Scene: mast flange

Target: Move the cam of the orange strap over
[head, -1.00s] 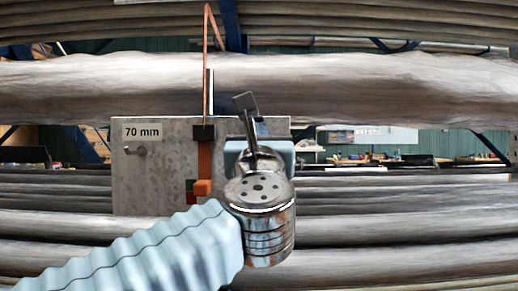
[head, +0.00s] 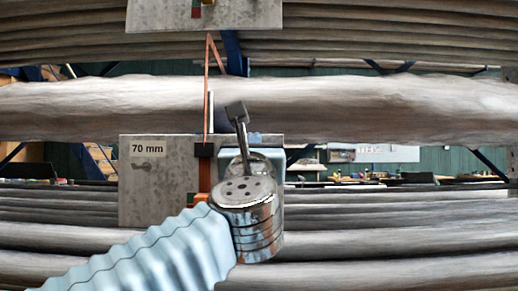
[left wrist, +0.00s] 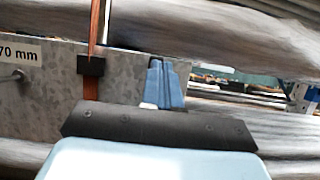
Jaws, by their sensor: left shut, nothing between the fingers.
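The orange strap (head: 207,95) rises in a thin loop over the thick grey bundle. It runs down to a black block (head: 203,150) on a grey plate (head: 150,190) marked "70 mm". A wider orange piece (head: 204,178), seemingly the cam lever, hangs below the block; my arm hides its lower end. The left wrist view shows the strap (left wrist: 97,25), black block (left wrist: 90,66) and orange piece (left wrist: 90,88). My left gripper (head: 254,138) is at the plate's right part, right of the block and apart from it. Its blue fingers (left wrist: 165,82) are shut and empty.
Long grey bundles (head: 400,105) cross the view above and below the plate. Another plate (head: 205,15) hangs at the top. A peg (head: 142,166) juts from the 70 mm plate, left of the strap. A cluttered bench stands behind, at the right.

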